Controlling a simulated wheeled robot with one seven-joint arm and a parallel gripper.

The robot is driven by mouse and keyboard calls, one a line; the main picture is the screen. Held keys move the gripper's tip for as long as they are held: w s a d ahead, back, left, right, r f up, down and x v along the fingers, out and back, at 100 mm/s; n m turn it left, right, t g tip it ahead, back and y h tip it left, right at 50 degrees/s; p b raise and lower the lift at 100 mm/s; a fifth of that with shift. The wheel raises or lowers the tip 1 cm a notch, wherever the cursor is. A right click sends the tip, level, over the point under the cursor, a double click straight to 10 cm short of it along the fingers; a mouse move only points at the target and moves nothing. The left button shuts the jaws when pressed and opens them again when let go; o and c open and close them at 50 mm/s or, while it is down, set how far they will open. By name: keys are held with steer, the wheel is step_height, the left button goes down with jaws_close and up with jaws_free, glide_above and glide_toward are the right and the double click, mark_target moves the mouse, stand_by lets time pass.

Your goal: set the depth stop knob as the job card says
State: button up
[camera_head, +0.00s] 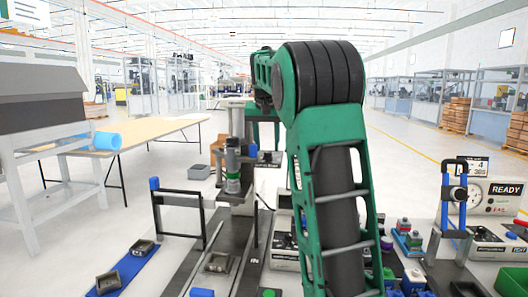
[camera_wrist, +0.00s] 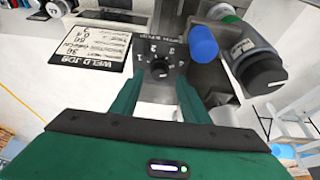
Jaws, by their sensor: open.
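In the wrist view a small dark round knob (camera_wrist: 160,70) sits on a dark panel with white numbers around it. The lettering beside it is upside down and too small to read surely. My gripper (camera_wrist: 159,88) is open, its green fingers on either side of the knob in this view; I cannot tell whether they touch it. The knob's pointer setting is unclear. A white job card (camera_wrist: 90,44), upside down and headed "WELD JOB", lies left of the knob, with handwritten lines and numbers.
A blue cylinder (camera_wrist: 203,43) and a larger black-ended grey cylinder (camera_wrist: 262,75) stand close right of the knob. In the head view are a black rail with a blue post (camera_head: 180,197), a blue strip with parts (camera_head: 122,272), and a "READY" display (camera_head: 506,190) at right.

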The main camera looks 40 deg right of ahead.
steer(key=shift+x, duration=1.2)
steer(key=c, duration=1.1)
steer(key=shift+o, duration=0.2)
steer(key=shift+s+n, duration=0.1)
steer(key=shift+n, duration=0.3)
steer(key=n+t+y, duration=0.1)
steer(key=n, duration=0.2)
steer(key=shift+d+n, duration=0.15)
steer(key=shift+n, duration=0.15)
steer(key=n+y, duration=0.1)
steer(key=n, duration=0.3)
steer(key=shift+t+y, duration=0.3)
steer(key=shift+y, duration=0.1)
steer(key=shift+n, duration=0.3)
